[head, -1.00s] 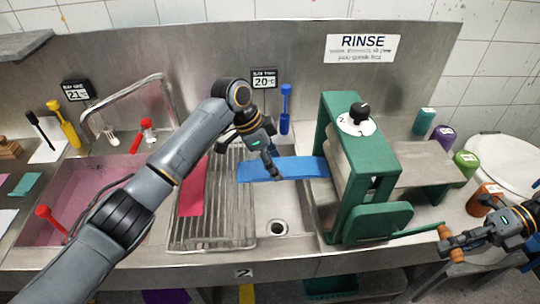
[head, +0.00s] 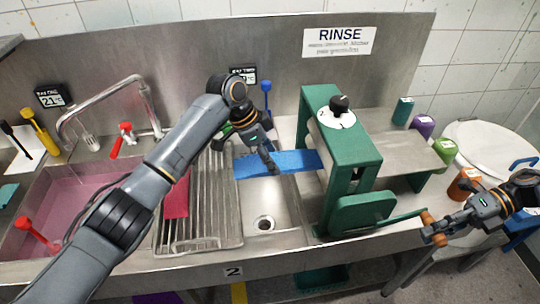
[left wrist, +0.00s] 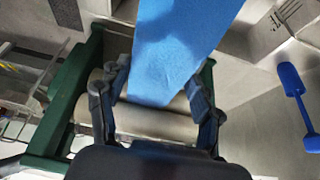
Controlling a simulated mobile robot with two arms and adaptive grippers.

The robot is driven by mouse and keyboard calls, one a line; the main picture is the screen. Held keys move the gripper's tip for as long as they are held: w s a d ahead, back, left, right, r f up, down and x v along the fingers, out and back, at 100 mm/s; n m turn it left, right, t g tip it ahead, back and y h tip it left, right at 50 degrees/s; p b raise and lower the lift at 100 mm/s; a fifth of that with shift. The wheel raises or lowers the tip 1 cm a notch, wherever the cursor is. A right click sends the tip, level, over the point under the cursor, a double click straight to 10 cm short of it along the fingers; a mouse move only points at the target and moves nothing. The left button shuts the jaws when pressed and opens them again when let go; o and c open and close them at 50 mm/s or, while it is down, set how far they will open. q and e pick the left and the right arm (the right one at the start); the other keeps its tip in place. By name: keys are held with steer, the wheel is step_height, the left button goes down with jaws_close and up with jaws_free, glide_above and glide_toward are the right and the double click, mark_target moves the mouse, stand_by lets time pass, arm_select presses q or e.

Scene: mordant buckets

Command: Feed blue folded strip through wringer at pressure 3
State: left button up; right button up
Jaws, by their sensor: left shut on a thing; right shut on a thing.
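The blue folded strip (head: 255,165) lies level above the sink, its right end at the green wringer (head: 350,150). My left gripper (head: 271,166) is shut on the strip. In the left wrist view the strip (left wrist: 178,45) passes between my fingers (left wrist: 160,95), with the metal rollers (left wrist: 150,122) close behind. Whether its end is between the rollers is unclear. The pressure dial (head: 345,120) with a black knob sits on top of the wringer; its setting is unreadable. My right gripper (head: 432,228) is shut on the handle end of the green crank (head: 400,219).
A red strip (head: 176,205) lies on the drainer rack (head: 215,228) left of the strip. A pink-filled basin (head: 75,205) is further left. Several coloured pots, including an orange one (head: 464,184), stand right of the wringer. A blue tool (head: 266,98) stands behind the sink.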

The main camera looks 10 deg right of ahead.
arm_select(q)
steer(key=shift+d, duration=0.2)
steer(key=shift+r, duration=0.1)
arm_select(e)
steer(key=shift+d+f+y, duration=0.15)
steer(key=shift+f+y, duration=0.6)
steer(key=shift+y, duration=0.05)
arm_select(q)
steer(key=shift+d+r, duration=0.1)
steer(key=shift+d, duration=0.2)
arm_select(e)
steer(key=shift+f+y, duration=0.75)
steer(key=shift+y, duration=0.15)
